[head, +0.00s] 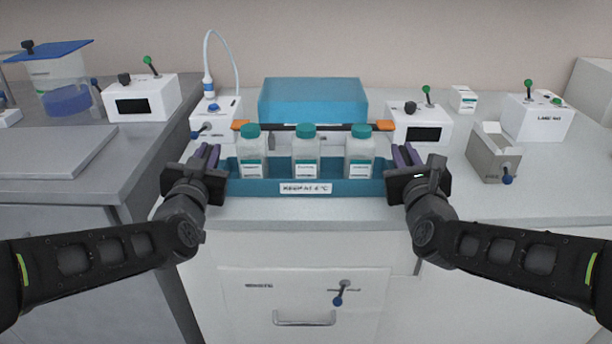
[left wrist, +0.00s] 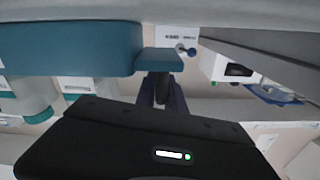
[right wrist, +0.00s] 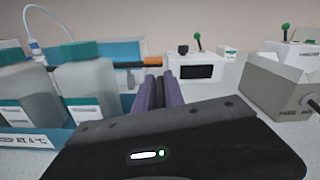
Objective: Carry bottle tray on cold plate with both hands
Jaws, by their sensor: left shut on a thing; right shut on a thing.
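The teal bottle tray (head: 250,187), labelled "KEEP AT 4 °C", is near the counter's front edge in the head view. It holds three clear bottles with teal caps, left (head: 251,160), middle (head: 305,160) and right (head: 360,160), all upright. My left gripper (head: 208,155) is shut at the tray's left end; the left wrist view shows its fingers (left wrist: 160,95) at a teal end piece (left wrist: 160,60). My right gripper (head: 404,157) is shut at the right end; its fingers (right wrist: 160,92) show in the right wrist view, where the grip itself is hidden. I cannot identify the cold plate for certain.
A blue box (head: 313,100) stands behind the tray, with a dark bar with orange ends (head: 382,125) in front of it. White devices (head: 420,124) (head: 215,118) stand at both sides. A grey open box (head: 493,155) is at right.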

